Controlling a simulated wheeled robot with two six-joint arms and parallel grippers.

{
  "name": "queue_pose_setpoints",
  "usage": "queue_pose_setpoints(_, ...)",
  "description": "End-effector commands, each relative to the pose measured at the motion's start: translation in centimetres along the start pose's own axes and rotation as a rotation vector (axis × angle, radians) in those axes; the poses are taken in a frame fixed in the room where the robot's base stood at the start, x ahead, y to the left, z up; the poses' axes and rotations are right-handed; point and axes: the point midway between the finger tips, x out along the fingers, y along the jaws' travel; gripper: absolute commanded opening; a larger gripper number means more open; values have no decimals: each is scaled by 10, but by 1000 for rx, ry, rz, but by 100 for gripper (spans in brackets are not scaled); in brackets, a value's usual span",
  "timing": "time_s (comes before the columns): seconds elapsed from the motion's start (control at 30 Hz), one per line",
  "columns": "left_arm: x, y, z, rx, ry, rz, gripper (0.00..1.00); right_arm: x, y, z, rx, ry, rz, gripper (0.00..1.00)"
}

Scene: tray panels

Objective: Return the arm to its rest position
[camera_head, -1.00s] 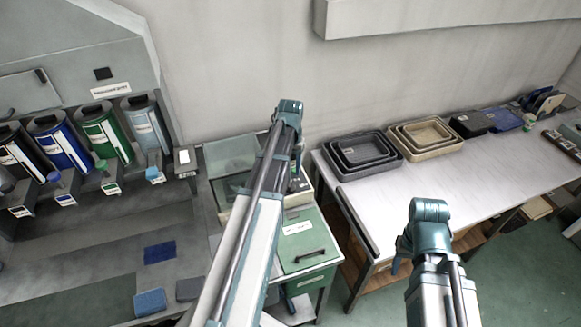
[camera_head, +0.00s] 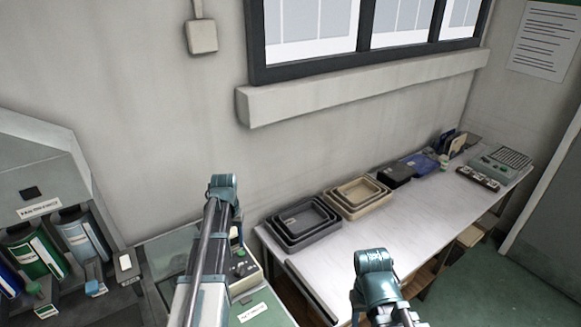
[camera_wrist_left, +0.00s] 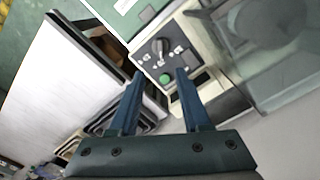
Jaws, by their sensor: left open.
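My left arm (camera_head: 205,255) rises from the lower edge in the head view, its teal joint (camera_head: 222,187) in front of the wall. In the left wrist view my left gripper (camera_wrist_left: 160,74) shows two blue fingers spread apart with nothing between them. Beyond them is a control panel (camera_wrist_left: 158,62) with a dark knob and a green button. The gap between the fingers and the panel is hard to judge. My right arm (camera_head: 378,285) shows at the lower middle right of the head view; its gripper is not visible.
A white table (camera_head: 400,235) runs along the wall, holding nested black trays (camera_head: 303,222) and beige trays (camera_head: 357,197). Dispensers (camera_head: 85,240) stand at the left. A green cabinet top (camera_head: 262,308) is beside my left arm. Green floor is open at right.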

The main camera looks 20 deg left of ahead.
Motion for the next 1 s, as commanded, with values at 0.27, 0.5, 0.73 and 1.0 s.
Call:
queue_pose_setpoints(0.27, 32, 77, 40, 123, -11, -17, 48, 31, -3, -2, -3, 0, 1, 50)
queue_pose_setpoints(0.5, 79, 191, 136, 363, -27, -62, 48, 79, -7, -5, -8, 0, 2, 50)
queue_pose_setpoints(0.73, 106, 244, 209, 526, -29, -96, 48, 107, -10, -6, -13, 0, 3, 50)
queue_pose_setpoints(1.0, 113, 258, 236, 585, -29, -110, 48, 114, -10, -7, -14, 0, 3, 50)
